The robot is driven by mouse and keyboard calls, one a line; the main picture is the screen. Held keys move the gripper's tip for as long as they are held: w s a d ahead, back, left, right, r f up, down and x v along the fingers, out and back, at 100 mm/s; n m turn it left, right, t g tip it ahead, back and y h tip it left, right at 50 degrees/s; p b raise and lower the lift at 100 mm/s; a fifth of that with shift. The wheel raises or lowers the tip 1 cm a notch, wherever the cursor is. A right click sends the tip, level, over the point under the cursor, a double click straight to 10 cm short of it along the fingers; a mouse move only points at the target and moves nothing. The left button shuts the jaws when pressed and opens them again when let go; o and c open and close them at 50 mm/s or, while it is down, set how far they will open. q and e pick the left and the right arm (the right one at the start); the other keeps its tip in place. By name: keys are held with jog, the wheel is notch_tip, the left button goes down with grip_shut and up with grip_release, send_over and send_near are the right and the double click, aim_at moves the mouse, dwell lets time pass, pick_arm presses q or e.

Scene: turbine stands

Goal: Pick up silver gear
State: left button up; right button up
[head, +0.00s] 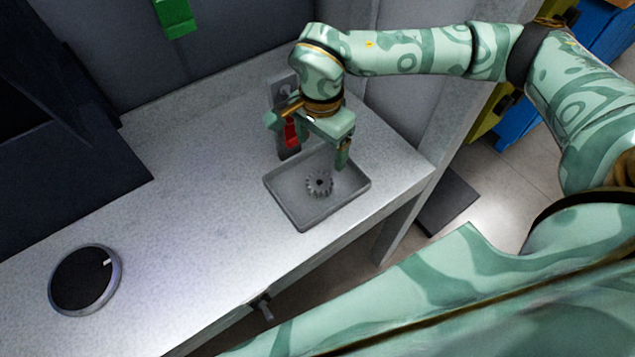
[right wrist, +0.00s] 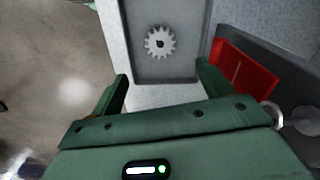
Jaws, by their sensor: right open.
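The silver gear (head: 319,184) lies in a shallow grey tray (head: 300,217) on the light grey counter. In the right wrist view the gear (right wrist: 160,42) shows whole, with teeth and a dark centre hole, inside the tray (right wrist: 165,75). My right gripper (head: 308,151) is above the tray's far side, apart from the gear. In the right wrist view its two fingers (right wrist: 163,83) are spread wide with nothing between them, and the gear lies beyond the fingertips. My left gripper is not in view.
A grey fixture with a red part (head: 291,133) stands right behind the tray, close to my right gripper. A black round dial (head: 85,279) is on the counter at the lower left. The counter (head: 190,220) between dial and tray is clear. A green piece (head: 175,16) is on the back wall.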

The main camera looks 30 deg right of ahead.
send_over(319, 183)
jog(key=f, duration=0.3)
jog(key=f+b, duration=0.1)
jog(key=f, duration=0.2)
jog(key=shift+d+f, duration=0.2)
jog(key=shift+f, duration=0.1)
notch_tip(319, 183, down, 6)
jog(key=shift+a+r+b, duration=0.15)
jog(key=shift+r+b, duration=0.1)
jog(key=shift+b, duration=0.3)
jog(key=shift+w, duration=0.1)
jog(key=c, duration=1.5)
